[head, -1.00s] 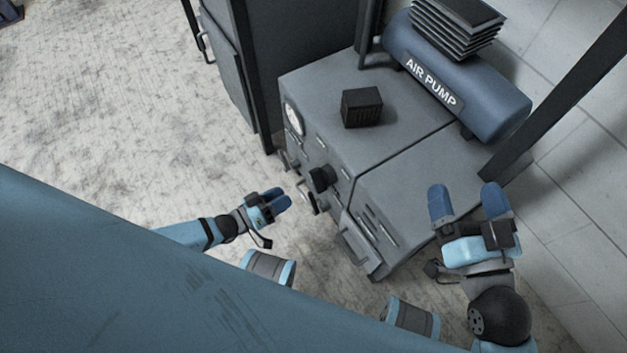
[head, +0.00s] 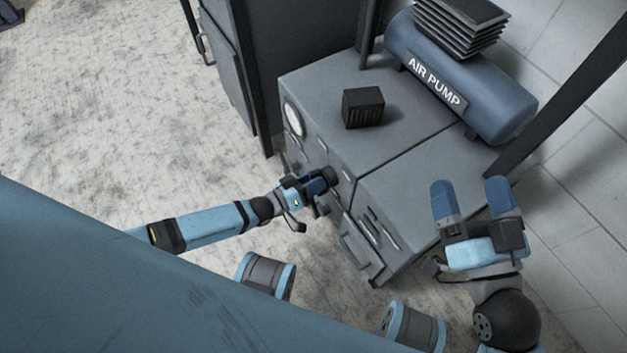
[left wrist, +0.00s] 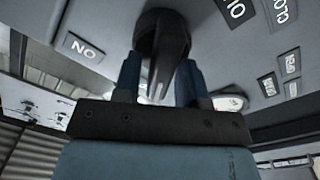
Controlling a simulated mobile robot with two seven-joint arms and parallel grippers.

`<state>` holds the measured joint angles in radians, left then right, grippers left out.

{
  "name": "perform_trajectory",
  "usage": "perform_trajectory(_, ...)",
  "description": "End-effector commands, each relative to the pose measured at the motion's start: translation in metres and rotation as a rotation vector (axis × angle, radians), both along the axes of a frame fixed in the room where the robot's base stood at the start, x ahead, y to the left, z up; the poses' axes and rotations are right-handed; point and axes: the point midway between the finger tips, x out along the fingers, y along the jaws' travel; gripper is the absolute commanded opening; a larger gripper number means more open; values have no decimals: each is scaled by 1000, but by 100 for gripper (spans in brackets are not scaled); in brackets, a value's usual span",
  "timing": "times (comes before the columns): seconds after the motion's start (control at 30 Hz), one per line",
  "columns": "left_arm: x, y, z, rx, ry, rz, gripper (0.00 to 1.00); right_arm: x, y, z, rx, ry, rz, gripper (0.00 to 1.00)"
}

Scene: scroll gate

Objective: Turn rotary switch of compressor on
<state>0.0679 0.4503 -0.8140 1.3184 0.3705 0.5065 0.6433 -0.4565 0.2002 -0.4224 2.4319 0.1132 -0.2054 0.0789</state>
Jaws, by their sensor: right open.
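The compressor is a grey cabinet (head: 315,90) with a blue tank marked AIR PUMP (head: 490,100) behind it. A dark rotary switch (head: 331,174) sits on its front panel, partly hidden by my left gripper (head: 318,186). In the left wrist view, the switch (left wrist: 163,35) has a ridge handle pointing down between the two blue fingers of my left gripper (left wrist: 160,80). The gripper looks open around the handle, with a gap at the left finger. A label reading NO (left wrist: 84,47) is left of the switch. My right gripper (head: 474,190) is open and empty, right of the cabinet.
A small black box (head: 363,107) stands on the cabinet top. A round gauge (head: 293,120) is on the front panel, left of the switch. A dark post (head: 565,90) rises at the right. Open floor (head: 110,110) lies to the left.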

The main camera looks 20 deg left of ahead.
Motion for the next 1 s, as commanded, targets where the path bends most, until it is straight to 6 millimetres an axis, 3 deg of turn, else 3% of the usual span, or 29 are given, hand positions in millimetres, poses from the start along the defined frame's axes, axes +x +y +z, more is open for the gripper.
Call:
perform_trajectory(0.03, 0, 0, 0, 0, 0, 0, 26, 0, 0, 0, 0, -1, 0, 89)
perform_trajectory(0.13, 0, 0, 0, 0, 0, 0, 3, 0, -1, 0, -1, -2, -1, 89)
perform_trajectory(0.17, 0, 0, 0, 0, 0, 0, 0, 0, -1, 0, -1, -2, -1, 89)
perform_trajectory(0.57, -1, 0, 1, 50, -39, 0, 0, 0, -1, 6, 1, -13, -3, 89)
perform_trajectory(0.87, -2, -2, 3, 220, -171, 1, 0, -1, -2, 21, 14, -55, -13, 89)
perform_trajectory(1.0, -3, -3, 2, 325, -251, 1, 0, 2, -4, 10, -17, -8, -22, 89)
